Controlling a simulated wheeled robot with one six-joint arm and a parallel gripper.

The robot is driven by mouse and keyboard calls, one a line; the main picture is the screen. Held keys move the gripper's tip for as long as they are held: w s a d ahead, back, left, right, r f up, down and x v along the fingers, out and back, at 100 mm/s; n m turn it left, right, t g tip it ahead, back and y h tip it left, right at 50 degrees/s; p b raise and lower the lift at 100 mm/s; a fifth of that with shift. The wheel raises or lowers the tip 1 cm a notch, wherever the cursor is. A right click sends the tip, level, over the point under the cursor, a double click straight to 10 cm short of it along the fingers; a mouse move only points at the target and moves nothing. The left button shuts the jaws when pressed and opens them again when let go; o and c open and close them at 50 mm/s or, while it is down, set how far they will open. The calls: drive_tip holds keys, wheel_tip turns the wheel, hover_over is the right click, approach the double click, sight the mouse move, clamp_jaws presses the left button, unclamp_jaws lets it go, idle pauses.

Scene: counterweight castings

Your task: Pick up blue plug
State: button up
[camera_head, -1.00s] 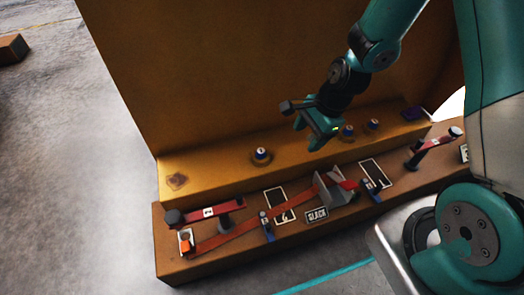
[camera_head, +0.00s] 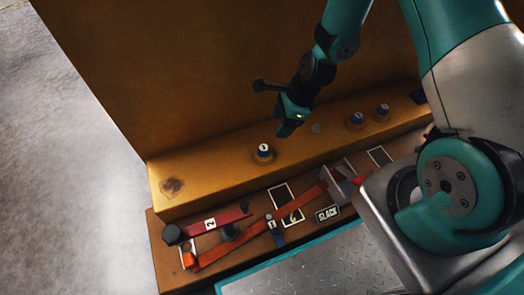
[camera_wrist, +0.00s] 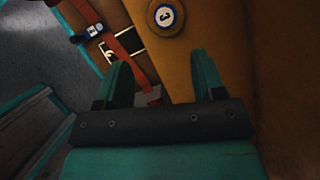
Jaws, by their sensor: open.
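Several round blue-rimmed plugs with white numbered tops sit on the yellow casting ledge (camera_head: 205,176). The left plug (camera_head: 263,151) stands alone. Two others, the middle plug (camera_head: 356,119) and the right plug (camera_head: 383,109), sit further right. My gripper (camera_head: 287,130) hangs above the ledge, a little up and right of the left plug, apart from it. In the wrist view my gripper (camera_wrist: 162,80) has its two teal fingers spread with nothing between them. A plug marked 3 (camera_wrist: 166,15) lies beyond the fingertips there, near the top edge.
A lower brown shelf in front holds a red-handled tool labelled 2 (camera_head: 212,224), an orange strap (camera_head: 215,255), a blue clamp (camera_head: 276,232), a grey bracket (camera_head: 340,180) and a SLACK plate (camera_head: 327,213). A tall yellow wall (camera_head: 200,70) rises behind the ledge.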

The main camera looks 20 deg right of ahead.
drive_tip(key=b, duration=0.3)
hover_over(265, 147)
drive_tip(key=s+d, duration=0.1)
drive_tip(key=d, duration=0.1)
drive_tip(key=f, duration=0.7)
drive_tip(key=shift+a+f, duration=0.1)
drive_tip(key=shift+a, duration=0.15)
drive_tip(key=b+x, duration=0.2)
drive_tip(key=x, duration=0.1)
drive_tip(key=b+x, duration=0.1)
drive_tip(key=x, duration=0.1)
drive_tip(key=shift+w+d+f+b, duration=0.15)
drive_tip(key=shift+w+d+b, duration=0.05)
drive_tip(key=shift+d+b, duration=0.1)
drive_tip(key=shift+c, duration=0.4)
drive_tip(key=c, duration=0.9)
